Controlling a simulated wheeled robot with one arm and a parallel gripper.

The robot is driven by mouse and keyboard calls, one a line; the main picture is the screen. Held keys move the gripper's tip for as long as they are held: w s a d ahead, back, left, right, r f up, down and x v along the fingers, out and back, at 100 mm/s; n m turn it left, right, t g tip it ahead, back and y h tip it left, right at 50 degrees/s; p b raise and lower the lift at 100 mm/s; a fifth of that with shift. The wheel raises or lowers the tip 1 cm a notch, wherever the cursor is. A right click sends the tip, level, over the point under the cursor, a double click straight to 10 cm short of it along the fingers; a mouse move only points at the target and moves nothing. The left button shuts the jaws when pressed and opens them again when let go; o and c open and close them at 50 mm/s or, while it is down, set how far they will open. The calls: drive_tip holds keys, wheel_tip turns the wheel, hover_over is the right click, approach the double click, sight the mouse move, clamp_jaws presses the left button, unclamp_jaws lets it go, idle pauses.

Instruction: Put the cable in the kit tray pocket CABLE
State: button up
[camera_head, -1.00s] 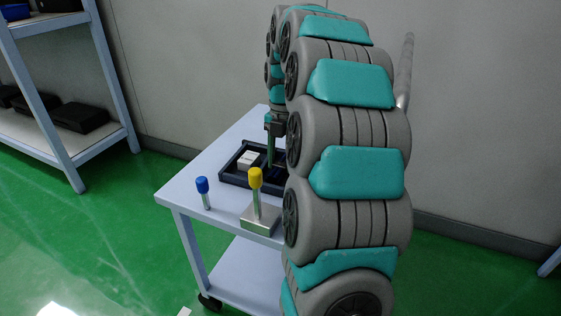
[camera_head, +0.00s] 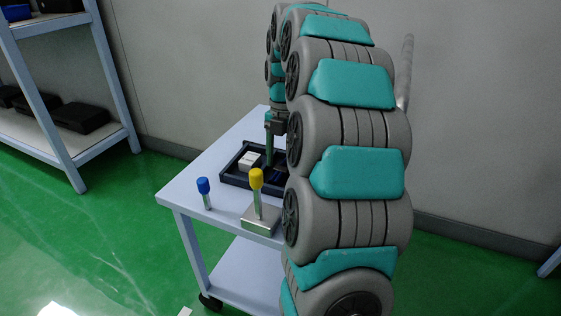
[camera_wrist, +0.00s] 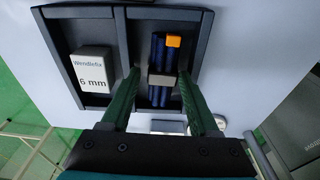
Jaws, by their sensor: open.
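The cable (camera_wrist: 158,62) is a dark blue bundle with a beige band and an orange tag. In the wrist view it lies in the right pocket of the dark kit tray (camera_wrist: 119,45). My gripper (camera_wrist: 159,74) is open, its two green fingers apart on either side of the cable, with gaps between. In the head view my gripper (camera_head: 269,150) points down over the tray (camera_head: 236,180), and my arm hides the tray's right part. No CABLE lettering is readable.
A white box (camera_wrist: 92,70) marked "Wendlefix 6 mm" sits in the left pocket. A blue-capped piece (camera_head: 203,192) stands on the table (camera_head: 180,193). A yellow-topped post (camera_head: 256,195) rises from a metal block (camera_head: 262,220) near the front edge.

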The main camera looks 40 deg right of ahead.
sight(283, 163)
wheel_tip(283, 163, up, 11)
drive_tip(key=d+p, duration=0.1)
drive_tip(key=p, duration=0.2)
drive_tip(key=shift+w+p, duration=0.25)
drive_tip(key=shift+p, duration=0.15)
